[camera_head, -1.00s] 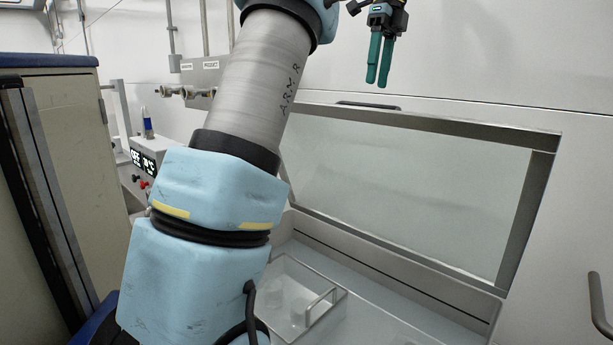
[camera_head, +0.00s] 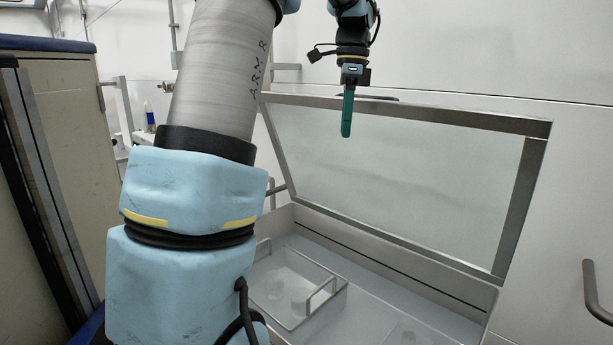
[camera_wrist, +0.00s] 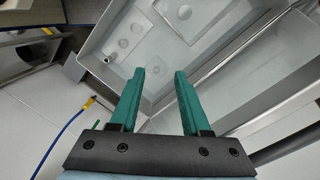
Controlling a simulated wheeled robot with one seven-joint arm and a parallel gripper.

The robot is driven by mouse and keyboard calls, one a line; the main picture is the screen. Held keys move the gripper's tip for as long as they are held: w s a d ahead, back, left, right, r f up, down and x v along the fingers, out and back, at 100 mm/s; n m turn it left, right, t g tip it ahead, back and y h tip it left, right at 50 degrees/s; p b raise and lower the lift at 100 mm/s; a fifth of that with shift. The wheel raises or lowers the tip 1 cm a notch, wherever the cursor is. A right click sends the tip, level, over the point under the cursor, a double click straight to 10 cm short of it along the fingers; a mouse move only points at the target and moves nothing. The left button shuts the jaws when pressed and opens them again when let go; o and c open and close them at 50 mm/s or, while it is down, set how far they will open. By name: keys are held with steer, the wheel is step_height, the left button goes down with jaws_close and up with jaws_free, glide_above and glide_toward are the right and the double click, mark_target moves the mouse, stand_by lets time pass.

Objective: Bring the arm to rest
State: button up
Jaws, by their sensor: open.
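My gripper (camera_head: 347,115) hangs fingers down in front of the raised glass lid, at the top centre of the head view. From the head it shows nearly edge-on, so its fingers overlap. In the wrist view my gripper (camera_wrist: 160,76) shows two green fingers spread apart with nothing between them. Below and beyond the fingers is the open tank (camera_wrist: 97,55). My arm stands bent upward on the left of the head view.
The tank's framed glass lid (camera_head: 405,180) stands tilted open. A beige cabinet (camera_head: 65,150) stands at left. A blue cable (camera_wrist: 62,135) shows in the wrist view. A wall handle (camera_head: 592,290) is at right.

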steer(key=s+a+f+n+b, duration=0.1)
steer(key=s+a+f+n, duration=0.4)
steer(key=f, duration=0.3)
steer(key=s+a+f+n+t+b, duration=0.1)
steer(key=s+a+f+n, duration=0.4)
steer(key=f, duration=0.3)
steer(key=s+a+f+n+t+h+b, duration=0.1)
steer(key=s+a+f+n, duration=0.4)
steer(key=f, duration=0.4)
steer(key=s+n, duration=0.1)
steer(key=n, duration=0.1)
steer(key=shift+s+a+n, duration=0.2)
steer(key=shift+s+n, duration=0.05)
steer(key=shift+n, duration=0.05)
steer(key=shift+o, duration=0.2)
steer(key=shift+f, duration=0.1)
